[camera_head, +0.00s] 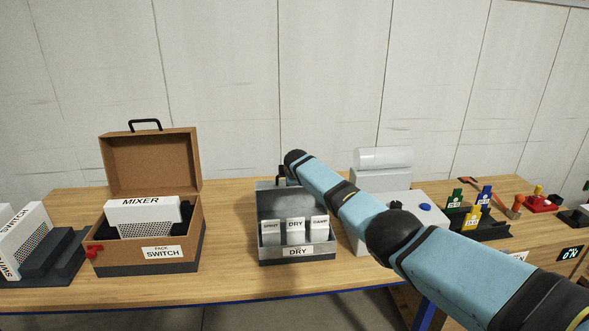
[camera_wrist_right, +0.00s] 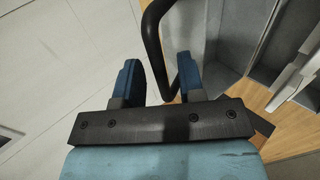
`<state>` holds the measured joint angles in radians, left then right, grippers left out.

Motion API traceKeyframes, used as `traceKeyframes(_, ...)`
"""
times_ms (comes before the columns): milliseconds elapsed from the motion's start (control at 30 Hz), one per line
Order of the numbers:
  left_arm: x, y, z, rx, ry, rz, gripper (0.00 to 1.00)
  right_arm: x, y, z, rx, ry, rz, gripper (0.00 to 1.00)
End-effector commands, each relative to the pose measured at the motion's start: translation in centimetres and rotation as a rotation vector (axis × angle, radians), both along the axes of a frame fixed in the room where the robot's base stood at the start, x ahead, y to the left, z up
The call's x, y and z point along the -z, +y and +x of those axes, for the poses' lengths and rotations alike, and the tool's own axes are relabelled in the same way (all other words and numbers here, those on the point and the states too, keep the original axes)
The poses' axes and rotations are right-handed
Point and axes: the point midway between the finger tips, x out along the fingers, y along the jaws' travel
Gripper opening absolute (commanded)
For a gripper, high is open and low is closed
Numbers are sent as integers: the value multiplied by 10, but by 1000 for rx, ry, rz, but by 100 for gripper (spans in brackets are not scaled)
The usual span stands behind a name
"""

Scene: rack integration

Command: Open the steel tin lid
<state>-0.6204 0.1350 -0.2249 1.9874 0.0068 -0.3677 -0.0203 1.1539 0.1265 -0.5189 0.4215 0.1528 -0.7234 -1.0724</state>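The steel tin (camera_head: 297,256), labelled DRY, stands on the bench with several white packets in it. Its grey lid (camera_head: 279,199) is raised upright at the back of the tin. A black handle (camera_head: 282,171) shows at the lid's top edge. My right arm reaches in from the right, and its far end is by that handle; the fingers are hidden there. In the right wrist view, my right gripper (camera_wrist_right: 158,63) has its blue fingers apart. The black handle (camera_wrist_right: 152,40) runs into the gap, close to the right-hand finger. My left gripper is not in view.
A brown case (camera_head: 150,160) with an open lid stands left of the tin, holding a box marked MIXER (camera_head: 143,207). A white machine (camera_head: 382,161) is right of the tin, partly behind my arm. Bare bench lies between case and tin.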

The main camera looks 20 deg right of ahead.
Motion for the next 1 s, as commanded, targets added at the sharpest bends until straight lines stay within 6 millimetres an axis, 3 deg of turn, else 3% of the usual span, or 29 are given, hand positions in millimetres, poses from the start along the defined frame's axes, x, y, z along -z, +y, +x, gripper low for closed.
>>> traceKeyframes(200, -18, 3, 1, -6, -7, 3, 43, -17, 4, -18, -2, -1, -1, 36)
traceKeyframes(800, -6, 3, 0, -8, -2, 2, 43, -73, 20, -84, -1, -1, -1, 36)
traceKeyframes(1000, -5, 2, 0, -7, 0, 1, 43, -83, 23, -96, -1, 1, -1, 36)
